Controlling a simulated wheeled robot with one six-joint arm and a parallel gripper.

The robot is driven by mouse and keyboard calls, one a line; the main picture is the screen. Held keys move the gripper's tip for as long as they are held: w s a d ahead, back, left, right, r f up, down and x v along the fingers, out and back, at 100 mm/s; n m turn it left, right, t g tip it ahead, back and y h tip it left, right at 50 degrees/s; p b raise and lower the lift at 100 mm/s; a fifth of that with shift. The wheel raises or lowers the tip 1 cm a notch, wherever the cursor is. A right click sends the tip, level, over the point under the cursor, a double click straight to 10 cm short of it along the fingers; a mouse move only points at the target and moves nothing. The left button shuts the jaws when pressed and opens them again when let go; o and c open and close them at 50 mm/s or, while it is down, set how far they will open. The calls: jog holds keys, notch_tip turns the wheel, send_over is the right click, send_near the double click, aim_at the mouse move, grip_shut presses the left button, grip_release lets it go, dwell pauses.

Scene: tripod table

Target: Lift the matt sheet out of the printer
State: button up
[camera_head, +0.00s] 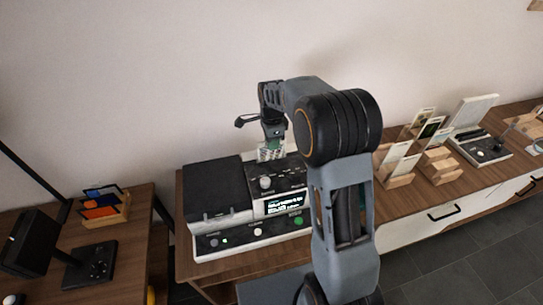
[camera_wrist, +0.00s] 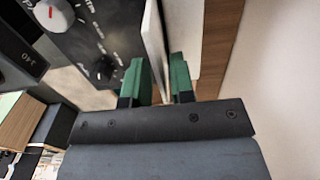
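The printer (camera_head: 222,190), dark on a pale base, stands on the wooden table, with a knob and a lit display on its right part. My gripper (camera_head: 270,143) is at the printer's back right, pointing down. In the wrist view its two green fingertips (camera_wrist: 160,82) stand apart. A thin pale sheet (camera_wrist: 154,40) stands upright between them, seen nearly edge-on. The fingers look open around the sheet, with no clear contact on both sides. The sheet's lower end and its finish cannot be made out. A small pale patterned piece shows just below the gripper in the head view.
To the right, wooden stands (camera_head: 398,165) hold several cards, beside a dark device with a pale panel (camera_head: 472,110). At left, a wooden holder (camera_head: 105,207) with coloured pieces stands on a separate table. The wall is close behind the printer.

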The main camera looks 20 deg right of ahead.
grip_shut()
dwell(0.3)
